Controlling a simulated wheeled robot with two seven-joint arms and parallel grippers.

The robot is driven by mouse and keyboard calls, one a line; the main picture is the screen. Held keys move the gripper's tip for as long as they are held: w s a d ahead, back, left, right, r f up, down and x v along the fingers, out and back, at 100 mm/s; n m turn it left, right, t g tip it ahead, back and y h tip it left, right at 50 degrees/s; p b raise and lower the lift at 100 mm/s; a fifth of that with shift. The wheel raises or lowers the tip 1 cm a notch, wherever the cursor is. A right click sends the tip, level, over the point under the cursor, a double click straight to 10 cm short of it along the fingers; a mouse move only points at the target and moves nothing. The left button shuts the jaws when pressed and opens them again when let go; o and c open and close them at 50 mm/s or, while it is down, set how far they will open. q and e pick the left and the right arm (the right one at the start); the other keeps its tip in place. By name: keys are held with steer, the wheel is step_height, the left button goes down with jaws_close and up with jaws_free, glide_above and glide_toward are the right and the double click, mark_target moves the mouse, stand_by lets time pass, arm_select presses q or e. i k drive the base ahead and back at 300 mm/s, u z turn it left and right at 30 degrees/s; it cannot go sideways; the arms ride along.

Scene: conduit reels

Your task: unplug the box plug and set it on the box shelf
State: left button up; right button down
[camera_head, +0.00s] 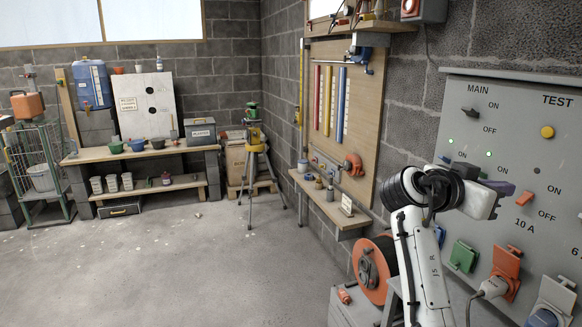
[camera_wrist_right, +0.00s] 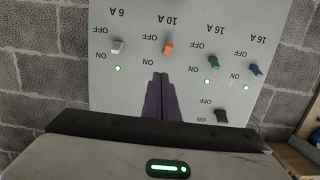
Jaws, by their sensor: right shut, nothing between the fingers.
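A grey-white plug (camera_head: 492,288) with a cable sits at the orange-lidded socket (camera_head: 506,264) under the 10 A label on the grey panel (camera_head: 500,120). I cannot tell for certain that it is the box plug. My right gripper (camera_head: 506,187) is shut and empty in front of the panel, above and apart from that plug. In the right wrist view its purple fingers (camera_wrist_right: 161,98) are together, pointing at the panel just below the orange 10 A switch (camera_wrist_right: 168,48). The orange switch also shows in the head view (camera_head: 525,198); the lamp above it looks dark. My left gripper is out of view.
An orange cable reel (camera_head: 373,270) stands left of my right arm. A small wall shelf (camera_head: 330,207) holds small items under a wooden board (camera_head: 352,110). The floor's middle is clear.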

mark_target(492, 289)
steer(key=k, duration=0.95)
steer(key=u, duration=0.05)
